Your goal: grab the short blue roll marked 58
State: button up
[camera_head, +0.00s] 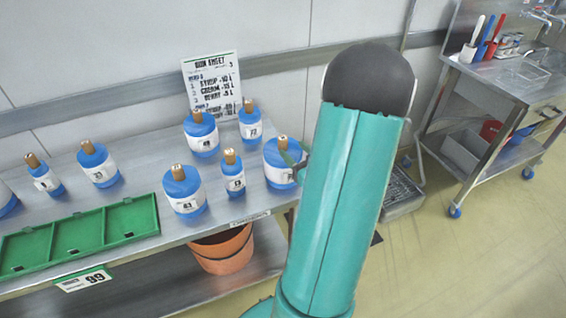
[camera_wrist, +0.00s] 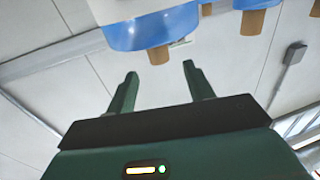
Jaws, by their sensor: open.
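Several blue-and-white rolls with brown tops stand on the steel table, with small number labels. I cannot make out 58 on any label. A large blue roll (camera_wrist: 152,30) shows upside down beyond the fingertips.
A green tray (camera_head: 105,243) with compartments lies at the table's front left. A printed order sign (camera_head: 211,85) stands behind the rolls. An orange bucket (camera_head: 222,252) is under the table. A steel cart (camera_head: 490,80) stands at the right, with open floor before it.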

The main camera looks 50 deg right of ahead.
aim_at(286, 142)
jog(key=x, duration=0.7)
jog(key=shift+d+f, duration=0.1)
grip_shut()
dwell(1.1)
